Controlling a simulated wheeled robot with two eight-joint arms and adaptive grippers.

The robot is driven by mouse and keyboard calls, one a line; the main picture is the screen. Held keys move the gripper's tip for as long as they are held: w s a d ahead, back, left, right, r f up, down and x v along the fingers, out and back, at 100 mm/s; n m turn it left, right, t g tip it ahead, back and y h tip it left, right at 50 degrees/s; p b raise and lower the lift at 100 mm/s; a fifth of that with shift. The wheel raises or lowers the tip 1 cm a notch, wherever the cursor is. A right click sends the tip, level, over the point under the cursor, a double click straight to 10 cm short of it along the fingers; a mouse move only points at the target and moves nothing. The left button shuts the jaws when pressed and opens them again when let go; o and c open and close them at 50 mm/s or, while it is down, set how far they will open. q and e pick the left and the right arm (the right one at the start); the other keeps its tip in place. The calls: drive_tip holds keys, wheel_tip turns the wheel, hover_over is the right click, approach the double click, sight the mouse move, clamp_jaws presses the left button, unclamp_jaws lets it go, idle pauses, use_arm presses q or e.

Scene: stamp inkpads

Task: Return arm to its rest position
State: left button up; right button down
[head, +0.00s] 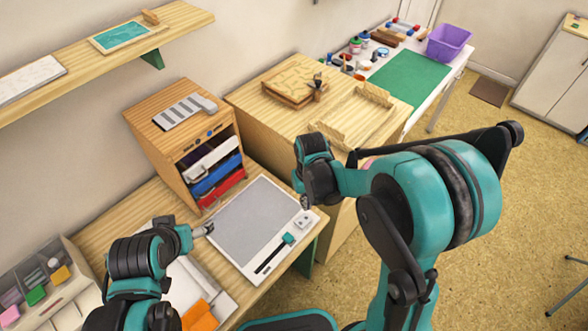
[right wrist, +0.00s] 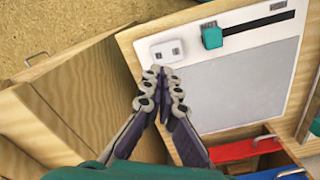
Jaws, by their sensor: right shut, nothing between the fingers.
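My right gripper (head: 306,202) hangs over the right edge of the low table, near a small white block on the grey-and-white board (head: 248,212). In the right wrist view its fingers (right wrist: 163,73) are shut with nothing between them, just below the white block (right wrist: 167,50). Whether they touch it I cannot tell. My left gripper (head: 205,230) is at the board's left edge, small and partly hidden by its own wrist; its jaws are not clear. A teal piece (head: 288,239) sits on the black strip of the board.
A wooden drawer cabinet (head: 166,120) with red, blue and white drawers stands behind the board. A wooden cabinet (head: 262,118) is to its right. An organizer (head: 75,288) with coloured blocks is at the lower left. A shelf (head: 95,65) runs along the wall. Open floor lies right.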

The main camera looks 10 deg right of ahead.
drive_tip(key=s+d+r+t, duration=0.2)
drive_tip(key=s+r+t, duration=0.1)
drive_tip(key=s+r, duration=0.2)
drive_tip(key=s+d+r+m+t, duration=0.1)
drive_tip(key=s+r+t, duration=0.3)
drive_tip(key=r, duration=0.5)
drive_tip(key=shift+s+d+r+m, duration=0.3)
drive_tip(key=shift+s+d, duration=0.35)
drive_tip(key=shift+d, duration=0.2)
